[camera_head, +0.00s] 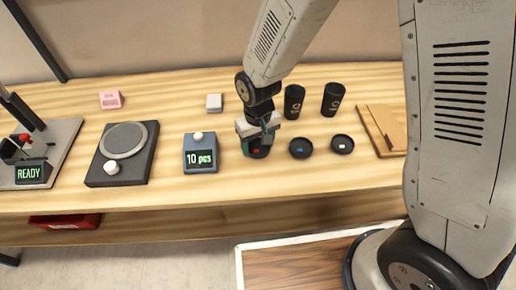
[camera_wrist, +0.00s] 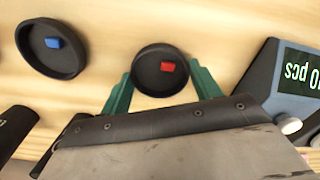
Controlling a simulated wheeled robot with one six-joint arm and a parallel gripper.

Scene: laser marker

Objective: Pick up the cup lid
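My gripper (camera_wrist: 160,95) has green fingers, spread open on either side of a round black cup lid (camera_wrist: 146,83) that carries a red block (camera_wrist: 167,67). In the head view this lid (camera_head: 259,152) is partly hidden beneath my gripper (camera_head: 258,143). A second black lid with a blue block (camera_wrist: 52,48) lies to its left in the wrist view, and also shows in the head view (camera_head: 300,148). A third black lid (camera_head: 342,144) with a pale block lies to the right. I cannot tell whether the fingers touch the red-block lid.
Black cups (camera_head: 294,101) and (camera_head: 333,99) stand behind the lids. A counter reading "10 pcs" (camera_head: 200,155) stands close to the left of my gripper. A dark device with a round plate (camera_head: 122,140) and a machine showing READY (camera_head: 33,172) are further left. Wooden boards (camera_head: 384,131) lie right.

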